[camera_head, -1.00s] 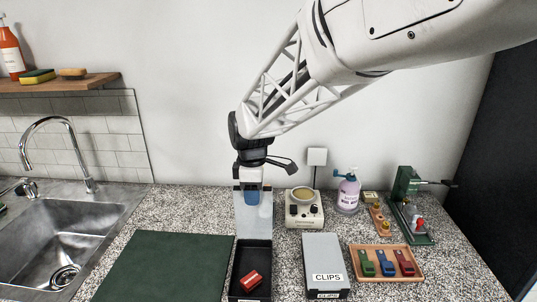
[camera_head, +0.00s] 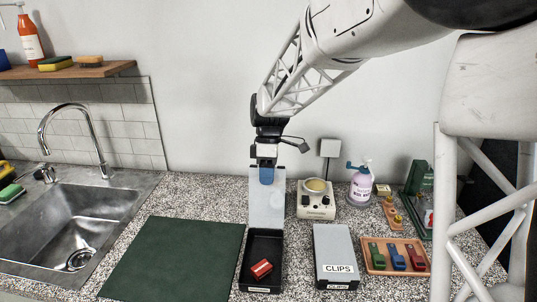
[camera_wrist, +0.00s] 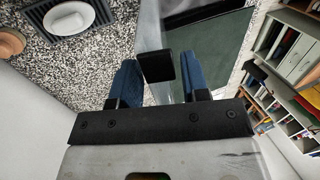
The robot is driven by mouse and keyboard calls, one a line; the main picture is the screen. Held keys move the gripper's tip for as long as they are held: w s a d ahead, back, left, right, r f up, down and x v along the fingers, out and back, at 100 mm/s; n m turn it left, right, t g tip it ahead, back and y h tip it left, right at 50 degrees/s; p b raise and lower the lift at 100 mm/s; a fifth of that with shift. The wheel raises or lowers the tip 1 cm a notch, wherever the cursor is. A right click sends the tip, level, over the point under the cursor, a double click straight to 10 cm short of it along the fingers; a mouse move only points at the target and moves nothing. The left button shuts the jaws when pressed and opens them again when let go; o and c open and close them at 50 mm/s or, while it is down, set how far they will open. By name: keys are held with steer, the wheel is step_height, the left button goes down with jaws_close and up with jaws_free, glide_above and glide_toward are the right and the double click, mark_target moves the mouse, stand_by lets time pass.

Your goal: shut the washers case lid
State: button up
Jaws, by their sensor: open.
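The washers case (camera_head: 246,262) is the open black box at the front middle; its front label is too small to read. A red block lies inside it. Its pale grey lid (camera_head: 267,212) stands upright at the back edge of the box. My gripper (camera_head: 266,176) points down at the top of the lid, its blue fingers overlapping the lid's upper edge. In the wrist view the blue fingers (camera_wrist: 160,83) are apart, with a black block (camera_wrist: 157,66) and the lid's pale edge between them. I cannot tell whether they touch it.
A closed grey case marked CLIPS (camera_head: 334,248) stands just right of the washers case. A wooden tray (camera_head: 375,269) of coloured clips is further right. A small device (camera_head: 316,208) stands behind. A flat green mat (camera_head: 175,258) lies left, beside the sink (camera_head: 75,230).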

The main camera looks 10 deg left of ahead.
steer(key=shift+v, duration=2.9)
steer(key=shift+s+d, duration=0.1)
steer(key=s+d+r+m+t, duration=0.35)
steer(key=s+d+m, duration=0.55)
steer(key=s+d, duration=0.7)
steer(key=s+d+f+m+t, duration=0.1)
steer(key=s+d+m, duration=0.3)
steer(key=s, duration=0.5)
steer(key=s+d+f+m+t, duration=0.1)
steer(key=s+d+f+m, duration=0.2)
steer(key=s, duration=0.6)
steer(key=shift+s+d+f+m+t, duration=0.25)
steer(key=shift+d+f+m+t, duration=0.1)
steer(key=shift+d+m, duration=1)
steer(key=shift+d+r, duration=0.1)
steer(key=shift+d, duration=0.05)
